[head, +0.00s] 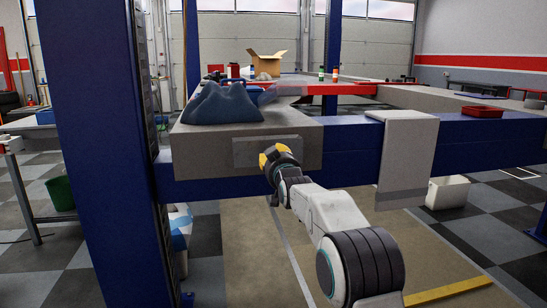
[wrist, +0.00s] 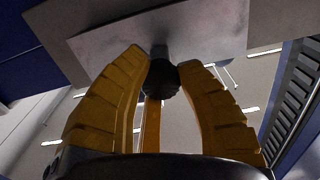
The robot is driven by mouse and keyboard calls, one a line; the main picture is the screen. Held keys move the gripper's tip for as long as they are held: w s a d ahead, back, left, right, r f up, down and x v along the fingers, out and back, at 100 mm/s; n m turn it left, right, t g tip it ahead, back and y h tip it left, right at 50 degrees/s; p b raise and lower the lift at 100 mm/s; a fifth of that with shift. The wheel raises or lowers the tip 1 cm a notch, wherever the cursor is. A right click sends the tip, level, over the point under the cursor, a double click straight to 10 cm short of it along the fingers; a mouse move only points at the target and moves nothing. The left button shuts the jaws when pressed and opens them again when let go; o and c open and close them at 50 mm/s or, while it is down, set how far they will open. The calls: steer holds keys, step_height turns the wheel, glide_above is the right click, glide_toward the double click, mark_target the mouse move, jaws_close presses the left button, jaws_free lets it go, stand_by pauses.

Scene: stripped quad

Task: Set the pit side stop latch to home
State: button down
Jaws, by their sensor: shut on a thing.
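A dark round knob (wrist: 163,80), apparently the stop latch's handle, stands out from a grey metal plate (wrist: 170,35) in the wrist view. In the head view the plate (head: 248,153) is fixed to the front face of a grey block on the blue lift beam. My gripper (head: 272,154) reaches up to the plate's right part, and its yellow fingers hide the knob there. In the wrist view my gripper (wrist: 162,66) has a finger on each side of the knob, shut on it. Any latch marks or home position cannot be made out.
A blue cloth bundle (head: 222,104) lies on top of the grey block (head: 300,132). A grey panel (head: 407,155) hangs from the beam right of my arm. A thick blue post (head: 100,150) stands to the left. A red tray (head: 482,112) sits further right.

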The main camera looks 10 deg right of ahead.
steer(key=shift+w+r+p, duration=0.35)
steer(key=shift+r+p, duration=0.05)
steer(key=shift+p, duration=0.25)
steer(key=shift+w+r+p, duration=0.15)
steer(key=shift+w+p, duration=0.85)
steer(key=shift+p, duration=0.15)
steer(key=shift+w+p, duration=0.75)
steer(key=shift+p, duration=0.05)
steer(key=c, duration=1.2)
jaws_free()
steer(key=shift+c, duration=0.2)
steer(key=o, duration=0.4)
steer(key=shift+w+f, duration=0.1)
steer(key=shift+f, duration=0.25)
steer(key=shift+s, duration=6.05)
